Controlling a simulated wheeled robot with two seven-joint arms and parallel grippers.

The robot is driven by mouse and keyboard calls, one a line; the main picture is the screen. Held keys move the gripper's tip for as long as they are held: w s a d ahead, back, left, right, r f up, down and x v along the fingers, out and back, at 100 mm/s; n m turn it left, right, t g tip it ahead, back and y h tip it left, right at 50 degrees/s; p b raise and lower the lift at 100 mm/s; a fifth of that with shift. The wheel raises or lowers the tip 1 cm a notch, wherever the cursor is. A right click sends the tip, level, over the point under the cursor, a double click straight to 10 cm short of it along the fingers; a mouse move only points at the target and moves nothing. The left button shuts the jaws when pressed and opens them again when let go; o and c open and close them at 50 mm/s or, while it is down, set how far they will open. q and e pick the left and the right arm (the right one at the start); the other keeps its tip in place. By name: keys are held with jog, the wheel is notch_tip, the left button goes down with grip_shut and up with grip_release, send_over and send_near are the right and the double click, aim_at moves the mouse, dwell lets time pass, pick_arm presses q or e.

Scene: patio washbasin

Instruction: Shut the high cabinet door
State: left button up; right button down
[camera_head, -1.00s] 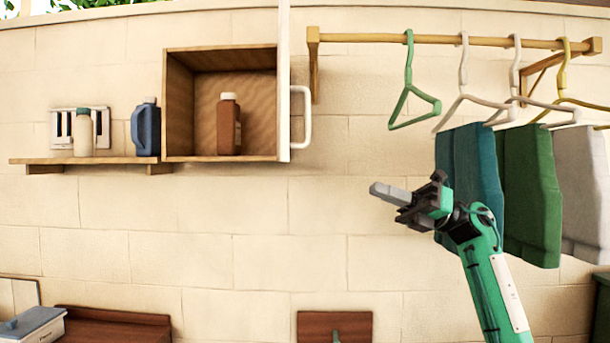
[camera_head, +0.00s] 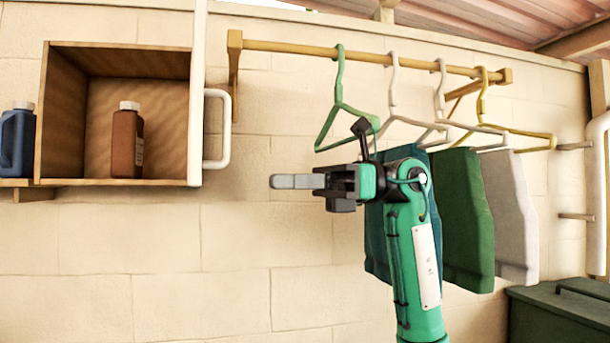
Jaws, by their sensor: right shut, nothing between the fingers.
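The high cabinet (camera_head: 62,112) is a wooden box on the wall at the upper left, with its front open. Its white door (camera_head: 196,95) stands swung out at the right side, seen nearly edge-on. A white loop handle (camera_head: 224,130) sticks out to the right from the door. A brown bottle with a white cap (camera_head: 126,140) stands inside the cabinet. My right gripper (camera_head: 275,182) is shut and empty, pointing left, to the right of and slightly below the handle, apart from it in the picture. My left gripper is not in view.
A wooden rail (camera_head: 400,58) with several hangers, including a green one (camera_head: 338,115), is just above my right arm. Teal, green (camera_head: 462,220) and white cloths hang behind and beside it. A blue jug (camera_head: 17,145) stands left of the cabinet. The wall below is bare.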

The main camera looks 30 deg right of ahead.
jog(key=w+a+p, duration=0.1)
jog(key=a+p, duration=0.1)
jog(key=a, duration=0.6)
jog(key=shift+a, duration=0.4)
jog(key=shift+w, duration=0.1)
